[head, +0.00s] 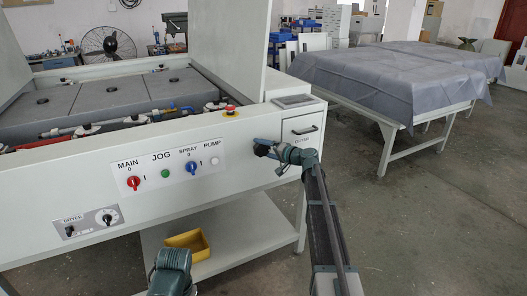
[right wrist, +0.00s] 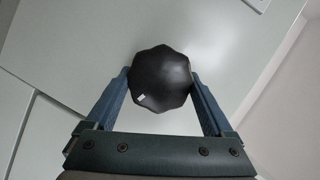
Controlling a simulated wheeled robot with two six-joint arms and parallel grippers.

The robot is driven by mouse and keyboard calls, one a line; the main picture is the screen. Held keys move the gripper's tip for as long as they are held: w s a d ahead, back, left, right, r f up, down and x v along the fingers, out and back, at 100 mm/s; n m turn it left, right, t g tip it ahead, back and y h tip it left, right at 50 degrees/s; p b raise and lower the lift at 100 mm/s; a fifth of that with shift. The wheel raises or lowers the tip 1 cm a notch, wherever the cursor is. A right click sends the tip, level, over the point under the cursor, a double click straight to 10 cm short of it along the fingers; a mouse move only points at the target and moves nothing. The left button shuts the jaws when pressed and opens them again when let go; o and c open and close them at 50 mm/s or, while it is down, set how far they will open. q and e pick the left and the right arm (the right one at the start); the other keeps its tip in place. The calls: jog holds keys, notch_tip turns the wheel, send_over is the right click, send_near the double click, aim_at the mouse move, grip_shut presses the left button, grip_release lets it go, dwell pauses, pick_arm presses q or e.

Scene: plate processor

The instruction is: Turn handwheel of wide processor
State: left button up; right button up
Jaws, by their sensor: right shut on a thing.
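The wide processor (head: 100,170) is a large white machine that fills the left half of the head view. Its handwheel (right wrist: 162,78) is a black, lobed knob on the front panel, seen face-on in the right wrist view. A small light mark shows near its lower left edge. My right gripper (right wrist: 161,90) is shut on the handwheel, with one blue finger on each side of its rim. In the head view the right gripper (head: 268,147) is at the right end of the front panel and partly hides the handwheel. A green part of my other arm shows at the bottom; its gripper fingers are not visible.
The front panel carries a red switch (head: 134,182), a green button (head: 165,174), a blue switch (head: 191,168) and a dryer panel (head: 87,222). A yellow bin (head: 188,245) sits on the lower shelf. Floor at right is clear before a covered table (head: 390,75).

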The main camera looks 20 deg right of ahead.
dwell(0.3)
jog(key=o, duration=1.1)
jog(key=shift+s, duration=0.1)
jog(key=p+v, duration=0.2)
jog(key=v, duration=1.1)
jog(key=shift+s+d, duration=0.25)
jog(key=shift+s, duration=0.05)
jog(key=shift+w, duration=0.1)
jog(key=b+x, duration=0.2)
jog(key=x, duration=1.1)
jog(key=shift+w+a, duration=0.2)
jog(key=shift+w, duration=0.1)
